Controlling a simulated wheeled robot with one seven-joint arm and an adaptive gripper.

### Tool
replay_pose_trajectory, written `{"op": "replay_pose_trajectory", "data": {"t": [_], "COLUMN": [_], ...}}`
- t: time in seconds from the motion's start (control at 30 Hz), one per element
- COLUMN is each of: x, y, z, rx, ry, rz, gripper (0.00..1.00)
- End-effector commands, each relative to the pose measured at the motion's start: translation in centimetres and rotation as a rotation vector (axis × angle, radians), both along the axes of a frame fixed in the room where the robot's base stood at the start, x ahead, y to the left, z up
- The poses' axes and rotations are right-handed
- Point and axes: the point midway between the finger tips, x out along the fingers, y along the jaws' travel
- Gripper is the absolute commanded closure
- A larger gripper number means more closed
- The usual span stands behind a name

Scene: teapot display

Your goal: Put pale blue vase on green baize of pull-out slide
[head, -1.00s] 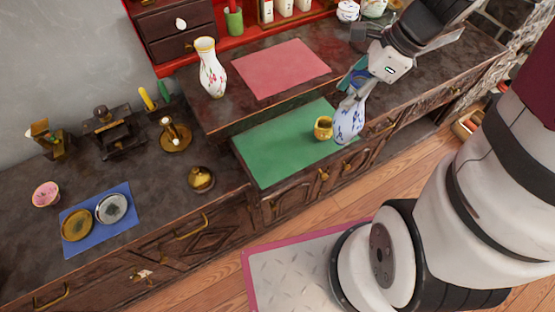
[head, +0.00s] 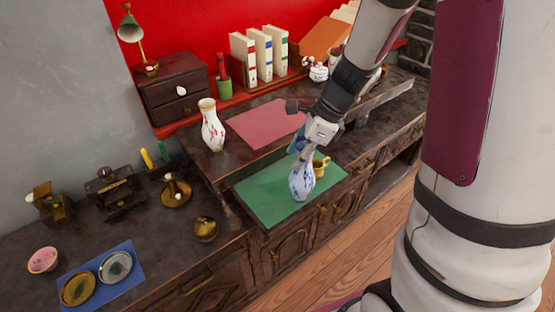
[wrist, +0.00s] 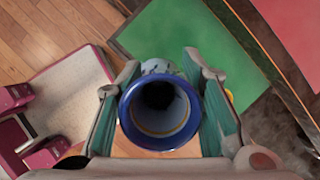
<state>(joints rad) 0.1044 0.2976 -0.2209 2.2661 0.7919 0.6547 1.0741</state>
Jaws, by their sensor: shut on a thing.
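The pale blue vase (head: 302,183), white with blue markings, is upright in my gripper (head: 303,152). The two fingers close on its neck from both sides. In the wrist view my gripper (wrist: 162,100) has a finger on each side of the vase's dark blue rim (wrist: 126,112), and I look down into its mouth. The green baize (head: 262,196) of the pull-out slide lies behind and around the vase in the head view. It also shows beyond the vase in the wrist view (wrist: 195,40). I cannot tell whether the vase's base touches the baize.
A gold cup (head: 320,167) stands on the baize close behind the vase, to its right. A white flowered vase (head: 212,128) and a pink mat (head: 265,125) are on the upper top. A brass pot (head: 205,229) is left of the slide. The baize's left part is clear.

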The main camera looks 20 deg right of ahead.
Motion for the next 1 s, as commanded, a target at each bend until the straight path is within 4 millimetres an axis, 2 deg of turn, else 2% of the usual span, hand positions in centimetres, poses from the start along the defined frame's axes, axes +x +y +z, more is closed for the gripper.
{"op": "replay_pose_trajectory", "data": {"t": [0.03, 0.2, 0.5, 0.73, 1.0], "x": [0.8, 2.9, 4.5, 4.5, 4.5], "y": [0.9, 2.7, 4.1, 4.0, 4.0], "z": [-0.1, -0.3, -0.5, -3.9, -4.0], "rx": [0.001, 0.001, 0.0, 0.002, 0.001], "ry": [-0.001, 0.0, -0.001, 0.003, -0.001], "rz": [0.004, 0.002, 0.003, -0.003, -0.001], "gripper": [1.0, 1.0, 1.0, 1.0, 1.0]}}
